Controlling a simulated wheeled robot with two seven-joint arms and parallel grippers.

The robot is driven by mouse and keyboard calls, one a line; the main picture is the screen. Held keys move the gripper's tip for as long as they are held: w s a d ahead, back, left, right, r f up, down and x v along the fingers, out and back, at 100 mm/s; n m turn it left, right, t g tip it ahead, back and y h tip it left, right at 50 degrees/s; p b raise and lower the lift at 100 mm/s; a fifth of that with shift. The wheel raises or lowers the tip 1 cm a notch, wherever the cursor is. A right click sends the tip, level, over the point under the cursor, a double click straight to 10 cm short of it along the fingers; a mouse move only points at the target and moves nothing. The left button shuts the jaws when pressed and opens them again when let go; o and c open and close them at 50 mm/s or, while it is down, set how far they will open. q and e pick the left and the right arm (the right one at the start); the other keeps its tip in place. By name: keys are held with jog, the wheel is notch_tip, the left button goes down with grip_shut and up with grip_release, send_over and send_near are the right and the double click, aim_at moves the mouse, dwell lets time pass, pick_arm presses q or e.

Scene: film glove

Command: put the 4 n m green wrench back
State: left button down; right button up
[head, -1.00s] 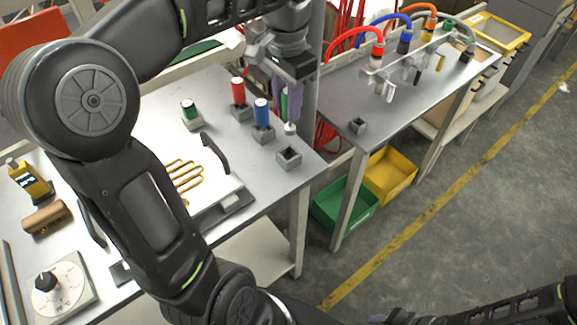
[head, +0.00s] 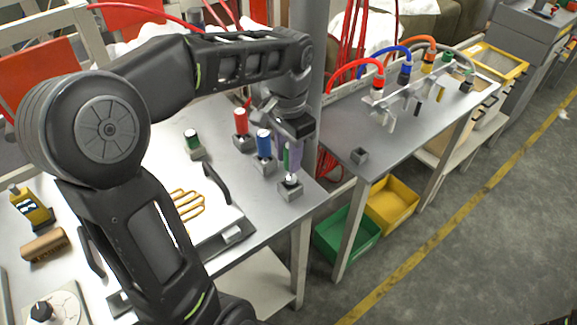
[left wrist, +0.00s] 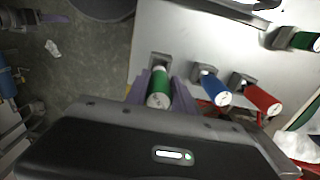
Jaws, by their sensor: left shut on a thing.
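The green wrench (head: 286,158) has a green-banded handle and hangs upright in my left gripper (head: 288,152). The purple fingers are shut on it. Its pale lower end is at the small grey square holder (head: 290,191) at the table's right corner; I cannot tell how deep it sits. In the left wrist view the green wrench (left wrist: 159,90) stands between the fingers, its lower end overlapping the holder (left wrist: 160,60). What looks like my right gripper (left wrist: 50,18) shows small at the upper left of that view, its jaws unclear.
A blue-handled tool (head: 264,145) and a red-handled tool (head: 241,122) stand in holders close beside. Another green-topped piece (head: 192,139) stands in a holder further left. A metal post (head: 306,95) rises just behind the gripper.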

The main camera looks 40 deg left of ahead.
aim_at(287, 171)
pick_arm(q)
jog(key=f, duration=0.3)
jog(key=shift+s+d, duration=0.1)
jog(key=shift+s, duration=0.2)
jog(key=shift+s+f, duration=0.15)
jog(key=shift+f, duration=0.3)
jog(key=c, duration=1.5)
grip_release()
jog(key=shift+f, duration=0.1)
jog(key=shift+o, duration=0.9)
jog(key=shift+w+f, duration=0.2)
jog(key=shift+w, duration=0.2)
jog(key=shift+o, duration=0.7)
jog(key=shift+w+a, duration=0.15)
jog(key=shift+a, duration=0.05)
jog(key=shift+o, duration=0.5)
jog(key=shift+s+d+r, duration=0.15)
jog(key=shift+s+r, duration=0.05)
jog(key=shift+r, duration=0.15)
jog(key=shift+w, duration=0.1)
